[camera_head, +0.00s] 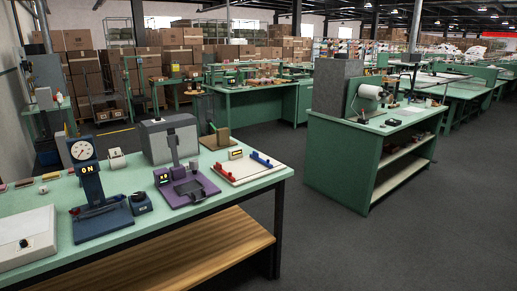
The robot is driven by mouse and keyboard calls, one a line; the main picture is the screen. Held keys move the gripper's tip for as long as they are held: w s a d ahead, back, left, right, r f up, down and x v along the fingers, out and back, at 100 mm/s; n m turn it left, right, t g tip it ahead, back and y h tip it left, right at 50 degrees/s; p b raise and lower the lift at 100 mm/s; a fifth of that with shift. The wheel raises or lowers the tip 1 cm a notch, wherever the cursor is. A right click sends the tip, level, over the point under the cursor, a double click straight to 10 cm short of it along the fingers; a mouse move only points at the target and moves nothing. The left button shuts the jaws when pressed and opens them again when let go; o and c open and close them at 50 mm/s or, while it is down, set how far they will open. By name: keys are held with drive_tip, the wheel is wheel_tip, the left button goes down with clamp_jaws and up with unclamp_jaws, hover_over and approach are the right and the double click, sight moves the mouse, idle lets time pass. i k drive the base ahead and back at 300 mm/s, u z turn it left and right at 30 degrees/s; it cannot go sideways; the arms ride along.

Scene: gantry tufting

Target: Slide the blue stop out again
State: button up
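A white board (241,172) with a wooden edge lies flat near the right end of the green bench. A blue piece (262,158), which looks like the blue stop, sits along the board's right side, with small red parts by its ends. A red piece (223,172) sits along the board's left side. How far the blue piece is slid along cannot be told at this size. My gripper is not in view.
The green bench (150,235) also holds a purple stand (188,190), a blue dial gauge stand (98,215), a grey box (168,138) and a white box (25,238). A wooden shelf is below. Open floor (345,245) separates it from another green bench (345,160).

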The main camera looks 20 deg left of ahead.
sight(254, 156)
drive_tip(key=i, duration=2.6)
drive_tip(key=u, duration=2.35)
